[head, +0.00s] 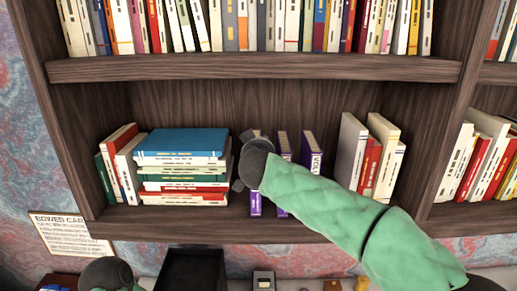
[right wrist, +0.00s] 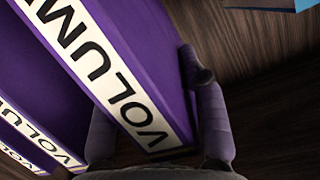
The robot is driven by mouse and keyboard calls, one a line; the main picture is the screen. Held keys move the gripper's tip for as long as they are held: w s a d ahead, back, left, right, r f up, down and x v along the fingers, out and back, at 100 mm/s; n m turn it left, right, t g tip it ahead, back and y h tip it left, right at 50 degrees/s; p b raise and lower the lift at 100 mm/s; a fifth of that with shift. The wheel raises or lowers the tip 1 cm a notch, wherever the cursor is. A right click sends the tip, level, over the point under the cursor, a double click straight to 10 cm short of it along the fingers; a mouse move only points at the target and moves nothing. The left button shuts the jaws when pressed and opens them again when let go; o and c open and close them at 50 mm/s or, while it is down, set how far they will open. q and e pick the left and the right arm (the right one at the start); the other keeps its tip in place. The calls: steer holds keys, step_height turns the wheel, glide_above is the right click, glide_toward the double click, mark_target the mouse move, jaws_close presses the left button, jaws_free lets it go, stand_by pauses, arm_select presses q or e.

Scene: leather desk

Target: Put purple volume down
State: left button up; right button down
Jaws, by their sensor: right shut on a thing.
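Several purple volumes with white spine labels stand upright on the middle shelf (head: 330,228). My right gripper (head: 246,162) is at the leftmost purple volume (head: 256,203), covering much of its spine. In the right wrist view, the gripper (right wrist: 160,125) is shut on this purple volume (right wrist: 135,45), one finger on each side of its spine. The volume's base seems to be on or close to the shelf; contact is hard to tell. The middle volume (head: 283,146) and the right volume (head: 312,152) stand beside it. My left gripper (head: 107,274) is low at left, its fingers not clear.
A lying stack of books topped by a blue one (head: 182,141) is close on the left. White and red books (head: 350,150) lean on the right. The upper shelf board (head: 250,66) is overhead. A black box (head: 190,270) and small objects lie below the shelf.

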steer(key=c, duration=0.7)
jaws_free()
steer(key=shift+f, duration=0.15)
steer(key=b+v, duration=0.1)
steer(key=v, duration=1.1)
